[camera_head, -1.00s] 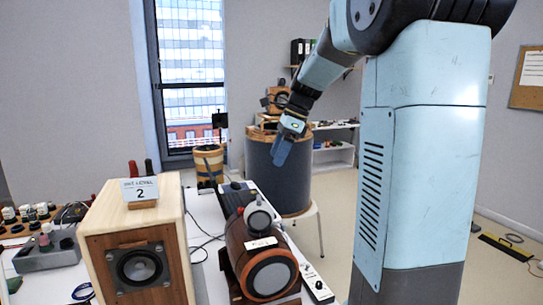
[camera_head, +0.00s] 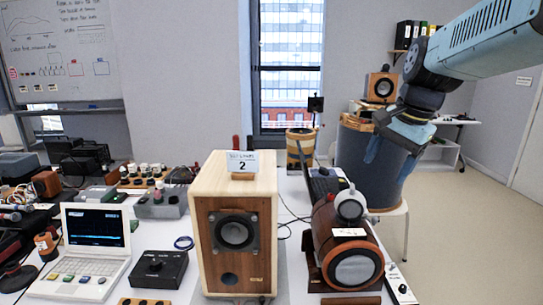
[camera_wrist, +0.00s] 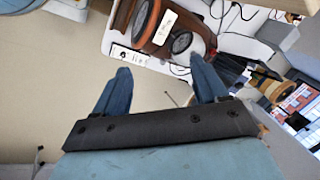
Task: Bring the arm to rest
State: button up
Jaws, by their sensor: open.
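My gripper (camera_head: 392,150) hangs from my blue arm at the upper right in the head view, in front of a large dark blue drum. In the wrist view my gripper (camera_wrist: 160,88) shows two blue fingers spread well apart with nothing between them. The fingers point toward the white table edge, with pale floor behind the gap. The arm is bent, with the gripper tilted downward.
A wooden speaker box (camera_head: 205,190) with a card reading 2 stands on the table. A brown cylindrical speaker (camera_head: 325,225) lies right of it, below my gripper. A laptop (camera_head: 95,228) and a black box (camera_head: 158,268) are at left. Open floor (camera_head: 470,230) is at right.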

jog(key=s+f+n+t+h, duration=0.1)
jog(key=s+f+n, duration=0.3)
jog(key=s+n, duration=0.6)
jog(key=shift+s+a+f+t+h, duration=0.25)
jog(key=shift+s+a+t, duration=0.2)
jog(key=shift+s+t, duration=0.3)
